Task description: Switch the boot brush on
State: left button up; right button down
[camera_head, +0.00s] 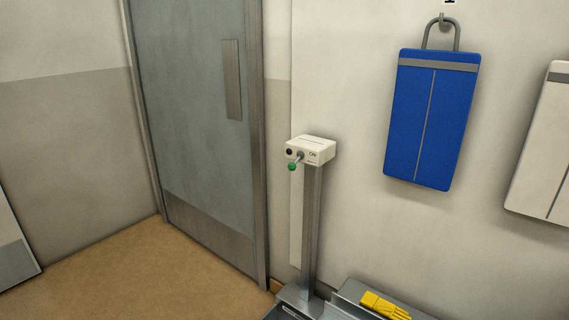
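The boot brush has a grey metal post (313,230) rising from a low grey base (298,300) at the bottom of the view. A white control box (318,148) sits on top of the post. Its front face carries a dark round button or hole, a lever with a green knob (292,166), and the printed word "ON" on the right. The green knob hangs low at the left of the lever's pivot. The brushes themselves are not visible. Neither of my grippers is in view.
A grey door (195,120) with a push plate stands shut left of the post. A blue bag (432,118) hangs on a wall hook, with a white one (548,140) at the right edge. Yellow gloves (384,305) lie on the grey base. Brown floor (140,275) is clear at left.

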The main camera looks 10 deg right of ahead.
aim_at(292, 166)
jog(key=i+l+u, duration=0.1)
jog(key=i, duration=0.3)
jog(key=i+l+u, duration=0.1)
jog(key=i, duration=0.3)
jog(key=i+l, duration=0.2)
jog(key=i, duration=0.15)
jog(key=u, duration=0.05)
